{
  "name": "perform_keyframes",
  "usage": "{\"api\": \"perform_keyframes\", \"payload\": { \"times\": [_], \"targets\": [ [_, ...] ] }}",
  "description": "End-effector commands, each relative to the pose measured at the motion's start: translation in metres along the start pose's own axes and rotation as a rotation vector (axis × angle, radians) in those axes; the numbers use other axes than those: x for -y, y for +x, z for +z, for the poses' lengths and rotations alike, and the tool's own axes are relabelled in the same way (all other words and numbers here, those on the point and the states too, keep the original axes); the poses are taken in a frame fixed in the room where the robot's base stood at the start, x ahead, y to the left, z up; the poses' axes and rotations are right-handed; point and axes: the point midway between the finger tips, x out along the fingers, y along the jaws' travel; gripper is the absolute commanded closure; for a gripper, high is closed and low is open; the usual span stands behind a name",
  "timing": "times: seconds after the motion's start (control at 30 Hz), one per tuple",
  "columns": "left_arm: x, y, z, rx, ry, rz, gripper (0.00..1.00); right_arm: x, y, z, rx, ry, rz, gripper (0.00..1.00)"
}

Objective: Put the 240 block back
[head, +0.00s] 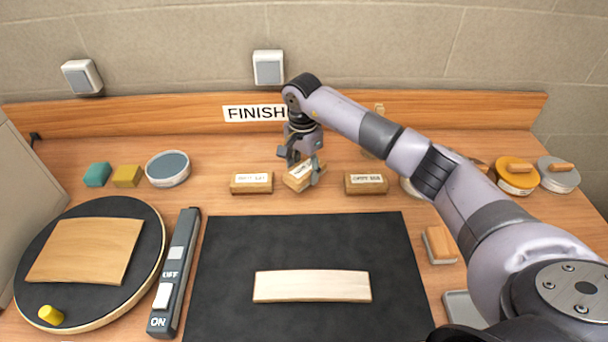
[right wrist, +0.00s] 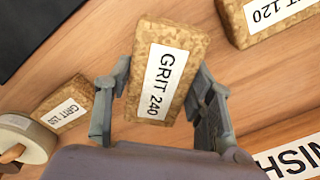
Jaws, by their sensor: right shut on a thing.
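The 240 block (head: 297,178) is a cork-coloured block with a white label. It is between my right gripper's fingers (head: 301,168), in the gap between two similar blocks at the back of the bench. In the right wrist view the block (right wrist: 163,72) reads GRIT 240, with the gripper's fingers (right wrist: 160,105) shut on its two sides. It looks turned relative to its neighbours. I cannot tell whether its underside touches the bench. My left gripper is out of view.
One labelled block (head: 251,183) stands left of the held one, another (head: 366,183) to its right. The left one reads GRIT 120 in the wrist view (right wrist: 268,18). A black mat (head: 225,290) bears a pale wood strip (head: 312,286). Tins (head: 516,173) stand at right.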

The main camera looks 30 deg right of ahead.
Motion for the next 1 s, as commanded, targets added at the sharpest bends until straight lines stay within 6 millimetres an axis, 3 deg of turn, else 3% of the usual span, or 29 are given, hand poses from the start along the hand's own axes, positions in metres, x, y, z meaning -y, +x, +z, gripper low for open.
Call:
{"api": "perform_keyframes", "payload": {
  "times": [0.2, 0.57, 0.6, 0.87, 1.0],
  "targets": [
    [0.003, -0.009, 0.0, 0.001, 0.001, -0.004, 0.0, -0.001, 0.029, 0.002, 0.002, 0.0, 0.002, 0.86],
    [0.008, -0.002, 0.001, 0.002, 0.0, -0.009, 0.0, -0.001, 0.035, 0.001, 0.0, 0.0, 0.001, 0.86],
    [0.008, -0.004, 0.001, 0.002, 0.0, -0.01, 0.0, -0.001, 0.034, 0.001, 0.0, 0.0, 0.001, 0.49],
    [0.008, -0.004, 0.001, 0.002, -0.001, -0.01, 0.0, -0.001, 0.033, 0.001, 0.0, 0.0, 0.001, 0.32],
    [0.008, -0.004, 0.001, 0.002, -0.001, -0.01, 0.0, -0.001, 0.033, 0.001, 0.0, 0.0, 0.001, 0.31]
  ]
}}
